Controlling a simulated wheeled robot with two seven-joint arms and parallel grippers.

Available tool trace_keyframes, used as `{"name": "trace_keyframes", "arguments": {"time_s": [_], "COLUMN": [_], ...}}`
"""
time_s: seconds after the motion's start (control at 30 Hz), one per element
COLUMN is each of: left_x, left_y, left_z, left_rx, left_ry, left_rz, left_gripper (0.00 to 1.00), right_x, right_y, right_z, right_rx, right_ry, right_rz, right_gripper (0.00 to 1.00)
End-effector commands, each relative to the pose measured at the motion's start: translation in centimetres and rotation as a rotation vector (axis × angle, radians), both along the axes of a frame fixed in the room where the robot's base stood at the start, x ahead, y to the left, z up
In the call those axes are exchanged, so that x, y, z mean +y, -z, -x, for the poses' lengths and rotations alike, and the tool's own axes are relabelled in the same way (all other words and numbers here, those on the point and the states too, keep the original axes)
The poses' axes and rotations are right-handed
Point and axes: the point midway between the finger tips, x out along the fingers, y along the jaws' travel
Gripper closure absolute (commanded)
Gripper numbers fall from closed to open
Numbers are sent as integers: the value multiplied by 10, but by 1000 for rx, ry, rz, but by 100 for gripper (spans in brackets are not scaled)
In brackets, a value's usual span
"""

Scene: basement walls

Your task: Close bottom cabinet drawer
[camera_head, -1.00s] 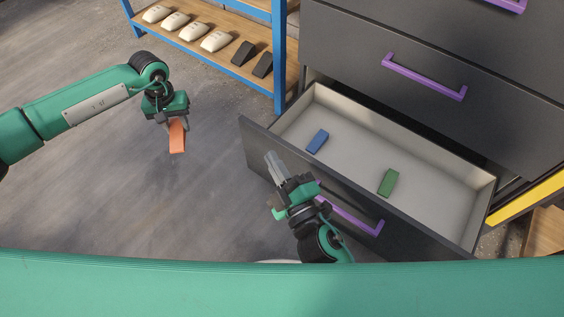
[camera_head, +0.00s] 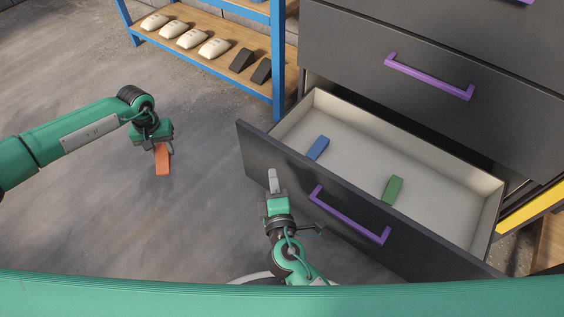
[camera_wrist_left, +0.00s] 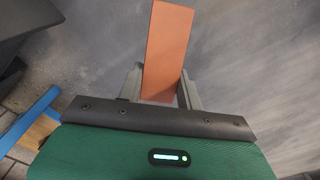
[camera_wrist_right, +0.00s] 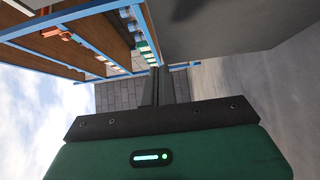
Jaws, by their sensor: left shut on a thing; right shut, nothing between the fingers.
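The bottom drawer stands open, with its dark front (camera_head: 340,215) and purple handle (camera_head: 348,214) toward me. Its light inside holds a blue block (camera_head: 318,148) and a green block (camera_head: 392,190). My right gripper (camera_head: 273,177) is shut and empty, just in front of the left part of the drawer front; I cannot tell whether it touches. Its shut fingers also show in the right wrist view (camera_wrist_right: 158,85). My left gripper (camera_head: 161,146) is shut on an orange block (camera_head: 162,160) over the floor at the left. The block also shows in the left wrist view (camera_wrist_left: 167,50).
The cabinet's closed upper drawer (camera_head: 430,70) is above the open one. A blue-framed shelf (camera_head: 280,60) with white and black items stands at the back. A yellow part (camera_head: 530,203) is right of the cabinet. The floor (camera_head: 200,215) between my grippers is clear.

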Motion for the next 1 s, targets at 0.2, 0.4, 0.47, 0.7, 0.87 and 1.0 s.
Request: {"name": "trace_keyframes", "arguments": {"time_s": [0.2, 0.4, 0.47, 0.7, 0.87, 1.0], "left_x": [0, 0, 0, 0, 0, 0], "left_y": [7, 9, 9, 9, 9, 7], "left_z": [0, 0, 0, 0, 0, 0], "left_rx": [0, 0, 0, 0, 0, 0], "left_ry": [0, 0, 0, 0, 0, 0], "left_rz": [0, 1, 1, 0, 0, 0], "left_gripper": [87, 87, 87, 87, 87, 87], "right_x": [-6, -18, -19, -20, -20, -25], "right_y": [1, 0, 0, 0, 0, -1], "right_z": [-37, -52, -54, -55, -56, -61], "right_rx": [-2, 0, 0, 1, 1, 0], "right_ry": [-1, -1, -1, -1, -1, 0], "right_rz": [1, -1, 0, -1, -1, 0], "right_gripper": [100, 100, 100, 100, 100, 100]}}
